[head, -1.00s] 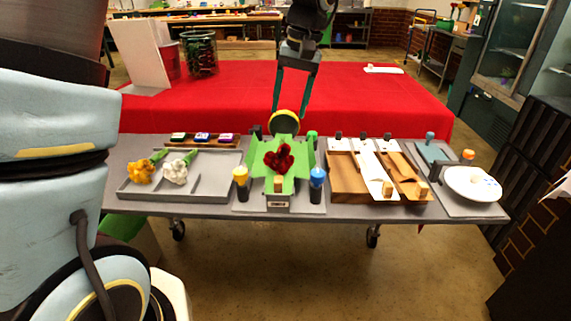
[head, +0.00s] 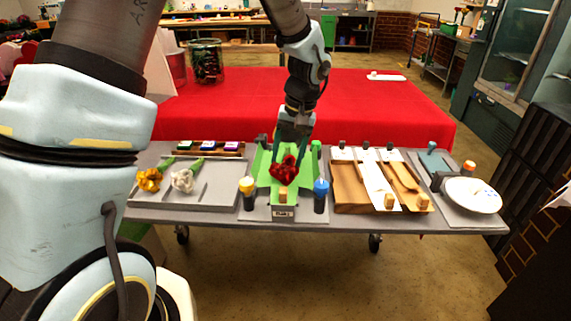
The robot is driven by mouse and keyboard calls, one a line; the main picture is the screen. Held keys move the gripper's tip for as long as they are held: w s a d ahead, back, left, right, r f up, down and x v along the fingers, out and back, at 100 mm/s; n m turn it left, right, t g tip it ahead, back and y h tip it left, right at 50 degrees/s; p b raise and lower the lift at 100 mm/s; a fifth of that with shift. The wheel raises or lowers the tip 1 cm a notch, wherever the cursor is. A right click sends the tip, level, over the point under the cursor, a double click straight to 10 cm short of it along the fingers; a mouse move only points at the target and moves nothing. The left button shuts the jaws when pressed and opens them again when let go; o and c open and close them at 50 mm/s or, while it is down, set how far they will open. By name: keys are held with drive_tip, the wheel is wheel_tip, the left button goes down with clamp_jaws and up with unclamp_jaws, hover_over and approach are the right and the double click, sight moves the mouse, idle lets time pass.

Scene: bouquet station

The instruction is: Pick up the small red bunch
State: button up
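The small red bunch (head: 284,169) lies in the green cradle (head: 265,171) at the middle of the grey table, its dark red blooms facing me.
A grey tray (head: 222,199) at left holds a yellow bunch (head: 149,179) and a white bunch (head: 183,180). A yellow-topped pot (head: 247,193) and a blue-topped pot (head: 320,195) flank the cradle's front. Wooden trays (head: 350,193) and a white plate (head: 472,195) stand right.

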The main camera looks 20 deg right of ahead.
clamp_jaws()
idle(0.5)
